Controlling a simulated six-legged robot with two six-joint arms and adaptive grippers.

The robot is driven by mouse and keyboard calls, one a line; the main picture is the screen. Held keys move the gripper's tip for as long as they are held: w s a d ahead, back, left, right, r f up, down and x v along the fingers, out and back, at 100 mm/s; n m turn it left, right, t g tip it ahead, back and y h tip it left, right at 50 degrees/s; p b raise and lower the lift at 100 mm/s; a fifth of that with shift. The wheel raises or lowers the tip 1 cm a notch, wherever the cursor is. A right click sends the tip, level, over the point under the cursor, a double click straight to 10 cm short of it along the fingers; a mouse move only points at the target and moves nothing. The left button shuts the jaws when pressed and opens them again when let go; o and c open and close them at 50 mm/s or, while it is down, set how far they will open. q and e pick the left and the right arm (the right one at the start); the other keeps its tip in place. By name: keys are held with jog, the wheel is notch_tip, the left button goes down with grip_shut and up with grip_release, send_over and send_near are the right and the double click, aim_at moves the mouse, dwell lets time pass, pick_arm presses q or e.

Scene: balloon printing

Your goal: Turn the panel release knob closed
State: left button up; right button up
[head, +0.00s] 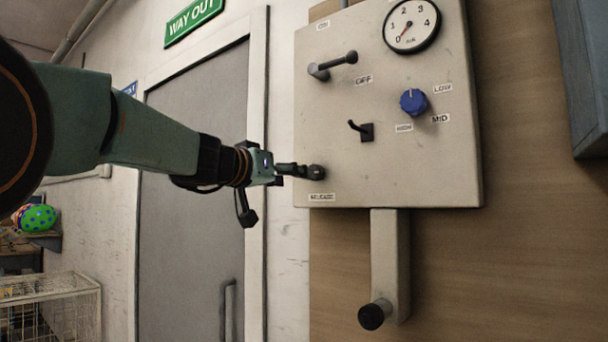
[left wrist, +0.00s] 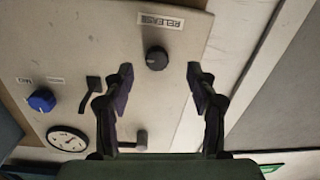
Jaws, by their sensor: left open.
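The release knob (head: 317,172) is a small dark round knob at the lower left of the pale control panel (head: 440,170), above a label reading RELEASE (head: 322,197). In the left wrist view the knob (left wrist: 157,58) lies ahead, between the fingers' lines and a little beyond their tips. My left gripper (head: 297,171) comes in from the left, its tips close to the knob in the head view. In the left wrist view my left gripper (left wrist: 160,77) is open, with nothing between its fingers. Whether a finger touches the knob I cannot tell. My right gripper is not in view.
The panel also carries a lever (head: 340,62), a dark toggle switch (head: 365,131), a blue dial (head: 413,102) and a gauge (head: 411,25). A pale arm with a black knob (head: 374,314) hangs below. A grey door (head: 195,200) stands at the left.

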aim_at(313, 171)
pick_arm(q)
jog(key=w+d+m+p, duration=0.1)
jog(key=p, duration=0.1)
jog(key=w+d+r+m+p, duration=0.1)
jog(key=w+d+p, duration=0.1)
jog(key=w+d+r+m+p, duration=0.1)
jog(key=w+p, duration=0.1)
jog(key=shift+w+d+m, duration=0.15)
jog(key=shift+w+m, duration=0.05)
jog(key=shift+m, duration=0.2)
jog(key=shift+w, duration=0.1)
jog(key=shift+w+d+f, duration=0.1)
jog(key=shift+w+f, duration=0.1)
jog(key=shift+w, duration=0.05)
jog(key=shift+c, duration=1.2)
jog(key=shift+a, duration=0.25)
jog(key=c, duration=0.5)
jog(key=shift+s+d+r, duration=0.1)
jog(key=shift+c, duration=2.1)
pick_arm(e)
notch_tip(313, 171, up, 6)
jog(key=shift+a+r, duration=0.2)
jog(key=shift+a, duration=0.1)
